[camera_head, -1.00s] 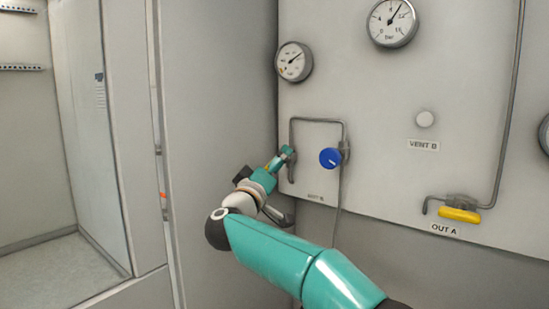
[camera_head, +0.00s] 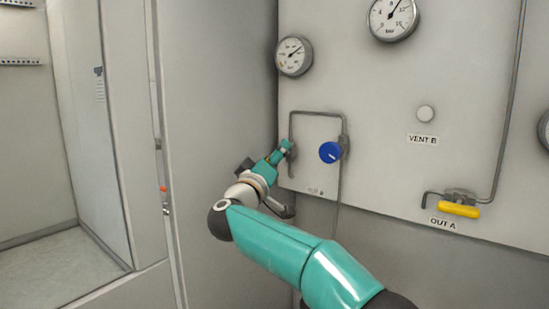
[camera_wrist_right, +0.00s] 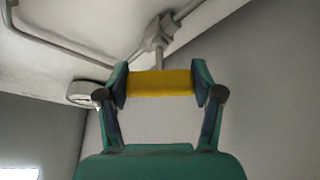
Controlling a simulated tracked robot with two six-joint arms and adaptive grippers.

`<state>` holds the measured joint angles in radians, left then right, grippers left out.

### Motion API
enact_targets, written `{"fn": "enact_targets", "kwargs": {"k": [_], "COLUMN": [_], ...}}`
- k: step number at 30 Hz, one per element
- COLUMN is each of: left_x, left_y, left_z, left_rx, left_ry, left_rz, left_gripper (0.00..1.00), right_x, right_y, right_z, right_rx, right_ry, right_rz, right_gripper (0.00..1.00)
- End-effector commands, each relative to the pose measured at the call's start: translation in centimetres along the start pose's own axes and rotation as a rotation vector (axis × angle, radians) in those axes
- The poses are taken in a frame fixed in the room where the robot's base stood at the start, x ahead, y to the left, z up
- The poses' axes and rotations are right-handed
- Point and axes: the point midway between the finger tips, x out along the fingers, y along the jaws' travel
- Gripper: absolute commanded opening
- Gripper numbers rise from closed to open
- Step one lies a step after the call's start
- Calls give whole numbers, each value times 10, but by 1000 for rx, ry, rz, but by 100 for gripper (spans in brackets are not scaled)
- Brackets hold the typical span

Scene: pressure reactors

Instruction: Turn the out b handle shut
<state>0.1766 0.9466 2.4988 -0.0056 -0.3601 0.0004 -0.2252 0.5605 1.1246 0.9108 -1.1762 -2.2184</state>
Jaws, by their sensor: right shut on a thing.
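The out b handle (camera_wrist_right: 160,84) is a yellow bar below a grey valve fitting (camera_wrist_right: 154,38) in the right wrist view. My right gripper (camera_wrist_right: 163,88) has one finger at each end of it and is shut on it. In the head view my right gripper (camera_head: 285,148) is at the lower left of the panel, by a bent grey pipe (camera_head: 291,128). The handle is mostly hidden there behind the gripper. My left gripper is not in view.
A blue round knob (camera_head: 329,152) sits just right of my right gripper. A gauge (camera_head: 293,56) is above it. The yellow OUT A handle (camera_head: 458,209) is farther right, lying nearly level. A grey cabinet wall (camera_head: 215,90) stands close on the left.

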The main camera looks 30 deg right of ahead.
Motion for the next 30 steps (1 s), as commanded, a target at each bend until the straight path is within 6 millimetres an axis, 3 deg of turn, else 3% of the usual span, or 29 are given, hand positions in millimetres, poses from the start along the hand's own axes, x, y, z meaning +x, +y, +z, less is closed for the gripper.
{"fn": "enact_targets", "kwargs": {"k": [8,30], "left_x": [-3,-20], "left_y": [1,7], "left_z": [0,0], "left_rx": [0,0], "left_ry": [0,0], "left_rz": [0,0], "left_gripper": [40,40], "right_x": [0,0], "right_y": [-3,-4], "right_z": [0,0], "right_rx": [93,616], "right_ry": [-1,-3], "right_rz": [35,250], "right_gripper": [31,31]}}
